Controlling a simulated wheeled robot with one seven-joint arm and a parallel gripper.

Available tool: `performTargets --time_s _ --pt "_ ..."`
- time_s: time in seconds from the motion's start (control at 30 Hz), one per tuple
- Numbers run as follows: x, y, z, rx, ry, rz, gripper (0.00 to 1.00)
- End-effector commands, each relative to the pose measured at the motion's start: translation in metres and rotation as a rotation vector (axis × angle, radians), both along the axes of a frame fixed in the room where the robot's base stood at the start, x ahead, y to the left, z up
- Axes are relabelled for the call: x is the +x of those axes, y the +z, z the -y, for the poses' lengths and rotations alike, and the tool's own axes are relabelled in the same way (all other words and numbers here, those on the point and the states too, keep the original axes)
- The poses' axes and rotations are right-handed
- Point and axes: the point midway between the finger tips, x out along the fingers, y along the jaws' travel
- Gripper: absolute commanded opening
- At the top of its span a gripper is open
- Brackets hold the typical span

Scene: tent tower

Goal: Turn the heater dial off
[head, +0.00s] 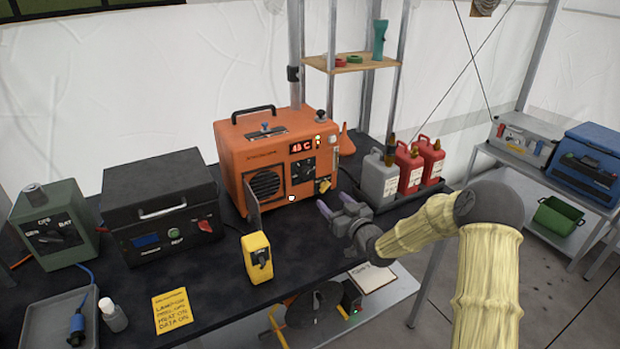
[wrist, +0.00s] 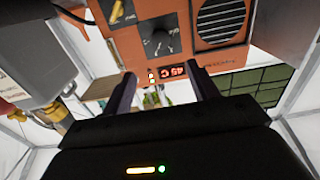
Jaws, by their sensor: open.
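The orange heater (head: 238,160) stands on the dark table, with a lit red display (head: 302,146) and a round grille on its front. Its black dial (head: 303,171) sits below the display, right of the grille. In the wrist view, which looks upside down, the dial (wrist: 160,38) shows on the orange front (wrist: 185,55), near the display (wrist: 173,71). I cannot read which mark the dial points to. My gripper (head: 335,201) is open and empty in front of the heater's lower right, apart from the dial. Its fingers (wrist: 163,76) also show in the wrist view.
A grey can (head: 380,180) and red cans (head: 409,170) stand in a tray right of the heater. A yellow device (head: 257,256) stands in front of it. A black case (head: 160,205) and a green box (head: 52,225) are at left. A shelf post rises behind.

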Motion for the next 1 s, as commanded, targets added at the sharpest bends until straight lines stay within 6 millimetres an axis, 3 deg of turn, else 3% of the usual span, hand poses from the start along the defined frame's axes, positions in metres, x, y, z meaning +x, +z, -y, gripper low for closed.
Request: performTargets --time_s 0.4,1.0 --pt "0.052 0.000 -0.036 0.001 0.000 -0.001 0.59" --pt "0.112 0.000 -0.076 0.000 0.001 0.000 0.59"
